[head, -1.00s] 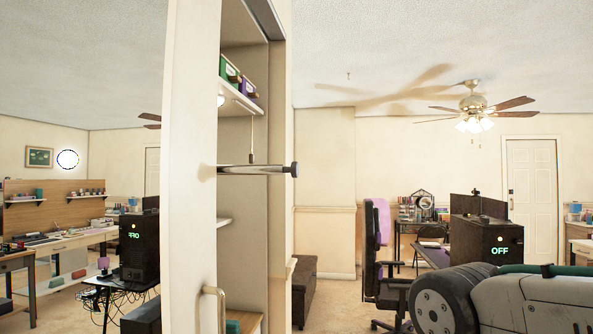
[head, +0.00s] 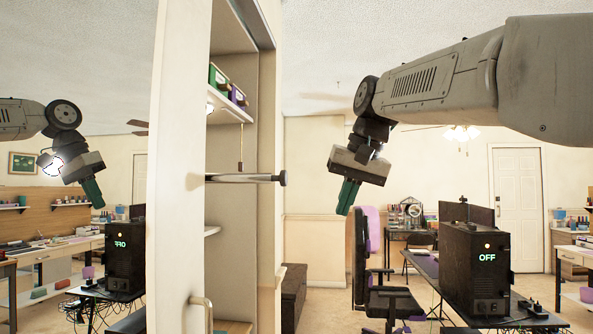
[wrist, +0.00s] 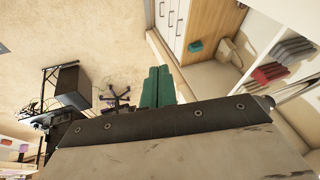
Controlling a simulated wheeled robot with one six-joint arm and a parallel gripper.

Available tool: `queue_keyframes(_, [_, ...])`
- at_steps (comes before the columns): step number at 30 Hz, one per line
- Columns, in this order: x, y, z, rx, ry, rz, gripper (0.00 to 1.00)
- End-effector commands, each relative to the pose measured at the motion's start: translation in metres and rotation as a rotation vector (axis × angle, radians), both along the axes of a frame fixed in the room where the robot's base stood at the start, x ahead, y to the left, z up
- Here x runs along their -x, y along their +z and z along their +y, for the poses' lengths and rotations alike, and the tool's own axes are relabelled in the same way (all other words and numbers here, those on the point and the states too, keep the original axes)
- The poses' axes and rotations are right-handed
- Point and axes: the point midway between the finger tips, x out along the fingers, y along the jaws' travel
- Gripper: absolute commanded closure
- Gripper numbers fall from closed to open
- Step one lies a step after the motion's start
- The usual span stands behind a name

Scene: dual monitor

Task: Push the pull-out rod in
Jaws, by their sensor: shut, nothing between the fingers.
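The pull-out rod (head: 240,178) is a horizontal metal bar in the head view. In the wrist view the shut green fingers (wrist: 157,88) point toward the floor.
The tall cabinet (head: 268,230) has open shelves with small boxes (head: 228,85). Its mirrored panel (head: 75,230) reflects my arm and the room. An office chair (head: 375,285) and a desk with a computer (head: 475,265) stand at right.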

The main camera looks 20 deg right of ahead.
Motion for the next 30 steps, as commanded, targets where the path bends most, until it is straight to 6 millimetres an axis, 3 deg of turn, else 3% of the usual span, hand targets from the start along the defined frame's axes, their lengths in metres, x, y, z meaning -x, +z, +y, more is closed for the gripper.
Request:
queue_keyframes(1, [-0.015, 0.028, -0.005, -0.019, -0.016, -0.037, 1.0])
queue_keyframes(3, [-0.027, 0.063, -0.007, -0.045, -0.032, -0.084, 1.0])
queue_keyframes(6, [-0.033, 0.105, -0.004, -0.074, -0.039, -0.141, 1.0])
queue_keyframes(9, [-0.026, 0.137, 0.003, -0.096, -0.037, -0.184, 1.0])
queue_keyframes(12, [-0.019, 0.151, 0.009, -0.116, -0.039, -0.195, 1.0])
queue_keyframes(20, [-0.035, 0.123, 0.017, -0.128, -0.049, -0.175, 1.0])
queue_keyframes(30, [-0.075, 0.065, 0.033, -0.127, -0.049, -0.176, 1.0])
